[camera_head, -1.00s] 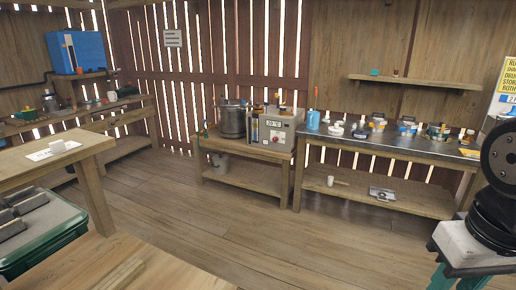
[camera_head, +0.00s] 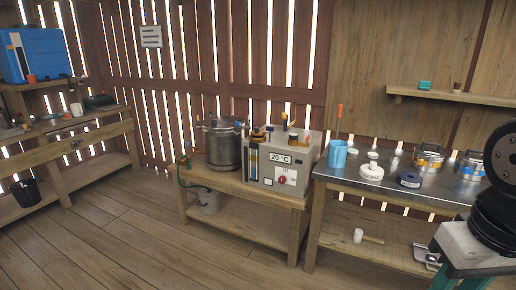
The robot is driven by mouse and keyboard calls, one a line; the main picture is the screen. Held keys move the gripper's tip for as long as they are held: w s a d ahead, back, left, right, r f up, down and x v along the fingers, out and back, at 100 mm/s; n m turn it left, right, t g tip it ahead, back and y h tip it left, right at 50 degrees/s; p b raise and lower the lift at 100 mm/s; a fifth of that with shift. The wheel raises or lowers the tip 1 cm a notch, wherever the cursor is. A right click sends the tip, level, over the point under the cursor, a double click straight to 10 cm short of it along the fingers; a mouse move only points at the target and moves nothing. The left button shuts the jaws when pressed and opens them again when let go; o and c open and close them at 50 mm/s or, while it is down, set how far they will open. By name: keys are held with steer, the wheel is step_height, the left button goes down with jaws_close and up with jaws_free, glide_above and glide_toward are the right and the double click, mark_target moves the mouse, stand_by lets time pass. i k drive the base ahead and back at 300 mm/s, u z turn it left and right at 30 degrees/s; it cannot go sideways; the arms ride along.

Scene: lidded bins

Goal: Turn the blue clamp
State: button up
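I cannot tell for certain which part is the blue clamp. A small blue piece (camera_head: 238,125) sits at the right rim of the steel pot (camera_head: 222,150) on the middle table. Small blue and orange fittings (camera_head: 269,129) stand on top of the grey heater box (camera_head: 281,165), which reads 20 °C. On the right bench, a metal container with blue parts (camera_head: 470,165) stands beside one with orange parts (camera_head: 429,158). My gripper is not in view; only black and grey parts of my own body show at the right edge.
The middle wooden table (camera_head: 245,189) and the metal-topped bench (camera_head: 385,182) stand along the wall. A blue cup (camera_head: 338,154), a white round item (camera_head: 372,172) and a dark blue roll (camera_head: 409,180) are on the bench. The floor (camera_head: 140,235) in front is clear.

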mark_target(237, 125)
steer(key=i, duration=2)
steer(key=u, duration=1.3)
steer(key=i, duration=1.5)
steer(key=z, duration=1.4)
